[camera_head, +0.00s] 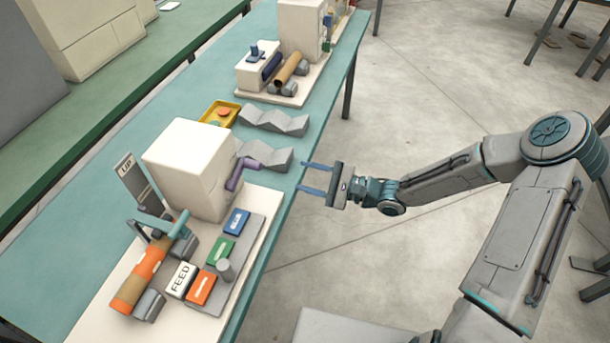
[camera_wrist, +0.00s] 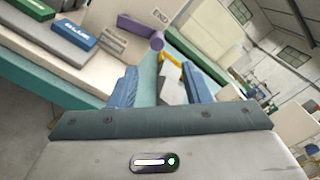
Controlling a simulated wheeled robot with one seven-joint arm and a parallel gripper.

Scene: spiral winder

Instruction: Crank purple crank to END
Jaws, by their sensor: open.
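The purple crank (camera_head: 242,173) sticks out from the right face of a white box-shaped winder (camera_head: 190,165) on the teal table. In the wrist view the crank (camera_wrist: 138,28) runs sideways and ends in a round knob facing me. An END label (camera_wrist: 160,16) sits on the white face just above that knob. My gripper (camera_head: 314,177) is open and empty, to the right of the crank and apart from it, over the table's right edge. In the wrist view its two blue fingers (camera_wrist: 162,88) point toward the winder, with the knob ahead between and beyond them.
Blue, green and orange buttons and a FEED block (camera_head: 180,281) stand before the winder. An UP plate (camera_head: 130,178) and an orange roll (camera_head: 150,265) are at its left. Grey zigzag rests (camera_head: 265,155) and a yellow tray (camera_head: 220,113) lie behind.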

